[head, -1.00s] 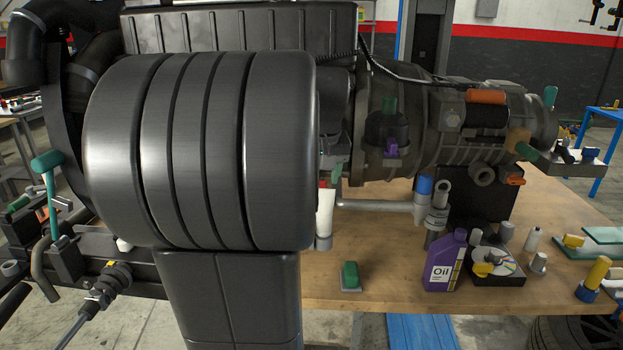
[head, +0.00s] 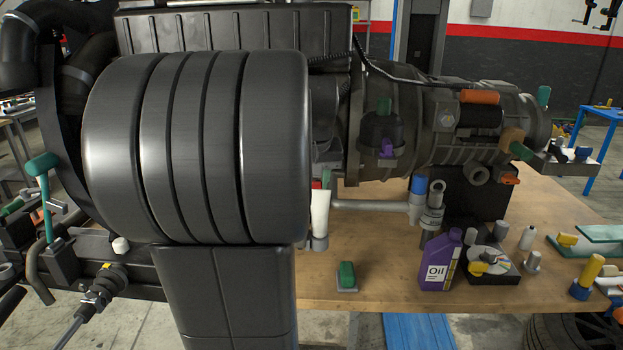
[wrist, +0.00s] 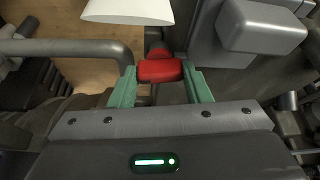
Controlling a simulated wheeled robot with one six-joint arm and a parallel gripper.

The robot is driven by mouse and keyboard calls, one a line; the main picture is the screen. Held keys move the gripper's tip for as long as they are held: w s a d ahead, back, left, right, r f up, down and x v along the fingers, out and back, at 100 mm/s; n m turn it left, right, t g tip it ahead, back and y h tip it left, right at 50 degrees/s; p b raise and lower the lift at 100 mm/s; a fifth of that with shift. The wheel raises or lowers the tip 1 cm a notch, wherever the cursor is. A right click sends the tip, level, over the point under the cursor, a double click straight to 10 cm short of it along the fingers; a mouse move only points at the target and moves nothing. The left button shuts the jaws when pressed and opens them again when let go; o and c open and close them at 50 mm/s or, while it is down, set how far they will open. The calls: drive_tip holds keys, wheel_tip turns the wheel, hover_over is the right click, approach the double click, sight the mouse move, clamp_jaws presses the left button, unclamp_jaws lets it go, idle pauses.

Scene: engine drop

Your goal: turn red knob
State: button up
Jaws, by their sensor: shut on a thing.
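The red knob (wrist: 160,70) is a small rounded block, in the middle of the wrist view. My gripper (wrist: 160,85) has two green fingers, one on each side of the knob, and is shut on it. In the head view only a sliver of the red knob (head: 316,185) shows, above a white tapered part. A bit of a green finger (head: 326,178) shows right beside it. The large black ribbed body hides the rest of my gripper there.
The white tapered part (wrist: 128,10) is close to the knob. A grey pipe (wrist: 70,48) runs on the left, and a grey block (wrist: 262,28) stands at upper right. On the wooden table (head: 400,285) are an oil bottle (head: 440,262) and a green-topped block (head: 346,276).

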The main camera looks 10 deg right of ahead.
drive_tip(key=shift+m+h, duration=0.5)
drive_tip(key=shift+m, duration=0.6)
drive_tip(key=o, duration=1)
drive_tip(key=v, duration=1.4)
drive_tip(key=shift+w+f, duration=0.1)
